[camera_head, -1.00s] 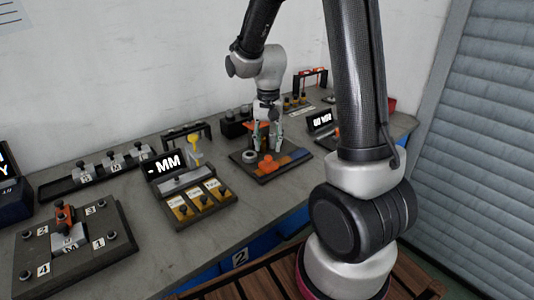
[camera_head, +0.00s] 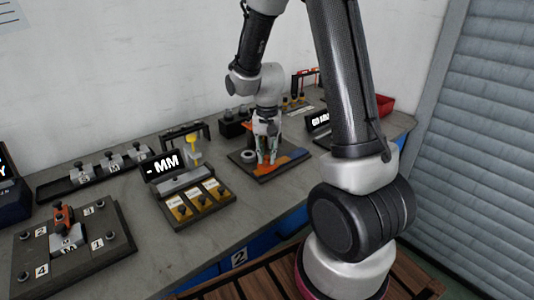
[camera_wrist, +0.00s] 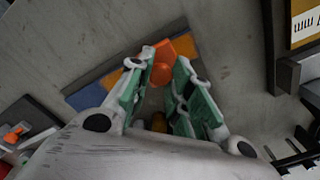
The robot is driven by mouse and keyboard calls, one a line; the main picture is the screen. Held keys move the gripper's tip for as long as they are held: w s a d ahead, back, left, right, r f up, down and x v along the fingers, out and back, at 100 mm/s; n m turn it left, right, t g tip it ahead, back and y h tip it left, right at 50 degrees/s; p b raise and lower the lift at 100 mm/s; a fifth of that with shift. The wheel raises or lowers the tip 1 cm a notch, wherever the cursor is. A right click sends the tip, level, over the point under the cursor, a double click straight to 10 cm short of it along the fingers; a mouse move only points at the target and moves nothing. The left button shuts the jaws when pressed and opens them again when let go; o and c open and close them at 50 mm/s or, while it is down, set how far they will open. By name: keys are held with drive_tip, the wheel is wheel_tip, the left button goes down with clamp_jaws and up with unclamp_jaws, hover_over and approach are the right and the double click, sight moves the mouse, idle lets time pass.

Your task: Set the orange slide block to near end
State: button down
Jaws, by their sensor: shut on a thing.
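The orange slide block (camera_wrist: 184,45) shows in the wrist view between and just beyond my fingertips, with its rounded knob in the grip. My gripper (camera_wrist: 165,66) points down and is shut on this knob. In the head view my gripper (camera_head: 267,160) is low over the dark slide board (camera_head: 262,178) and hides most of the block. A blue and orange strip (camera_wrist: 92,96) runs along the board beside the block. In the head view the strip (camera_head: 293,156) reaches toward the board's right side.
A panel with a "MM" display (camera_head: 166,165) and yellow-marked switches stands to the left. A numbered plate (camera_head: 98,255) is at the front left. A red bin (camera_head: 384,105) is at the back right.

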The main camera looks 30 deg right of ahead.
hover_over(300, 152)
idle(0.5)
drive_tip(key=shift+w, duration=0.1)
drive_tip(key=c, duration=1.3)
unclamp_jaws()
drive_tip(key=shift+d, duration=0.1)
drive_tip(key=shift+o, duration=0.2)
wheel_tip(300, 152, up, 12)
